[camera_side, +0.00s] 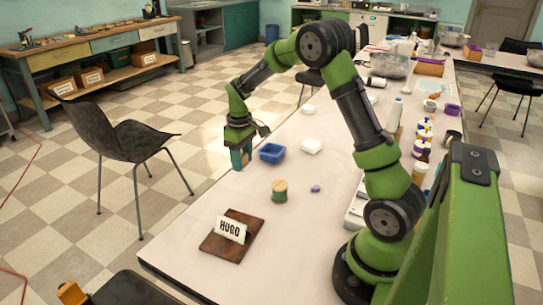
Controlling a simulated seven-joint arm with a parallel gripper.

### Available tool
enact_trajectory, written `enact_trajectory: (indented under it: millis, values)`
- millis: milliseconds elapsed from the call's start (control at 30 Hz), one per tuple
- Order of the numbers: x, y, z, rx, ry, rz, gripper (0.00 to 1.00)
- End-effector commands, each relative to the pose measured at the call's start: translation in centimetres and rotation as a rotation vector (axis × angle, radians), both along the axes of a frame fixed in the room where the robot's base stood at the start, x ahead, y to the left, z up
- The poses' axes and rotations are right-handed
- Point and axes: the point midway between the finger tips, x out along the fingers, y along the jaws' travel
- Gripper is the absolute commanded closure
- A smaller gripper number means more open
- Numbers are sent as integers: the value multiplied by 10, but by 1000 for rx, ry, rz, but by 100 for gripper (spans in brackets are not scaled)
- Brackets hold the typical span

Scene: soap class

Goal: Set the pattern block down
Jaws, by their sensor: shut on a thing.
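My gripper (240,147) points down near the left edge of the pale table (195,205), left of a blue tray. It is shut on a small teal piece (237,159), which I take to be the pattern block. The jaws partly hide it. I cannot tell whether its lower end touches the table.
The blue tray (271,153) is close on the right, with a white block (311,146) beyond it. A green-banded wooden cylinder (279,191), a small purple piece (315,189) and a brown board (217,246) with a "HUGO" card (231,229) are nearer. Bottles (420,150) stand at right.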

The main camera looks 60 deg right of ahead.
Motion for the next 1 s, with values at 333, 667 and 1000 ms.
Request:
enact_trajectory:
  millis: [333, 667, 1000]
  values:
    - [-1, -1, -47, 1, 2, 1, 82]
    - [-1, -1, -71, 0, -1, 1, 82]
    - [-1, -1, -74, 0, -1, 1, 41]
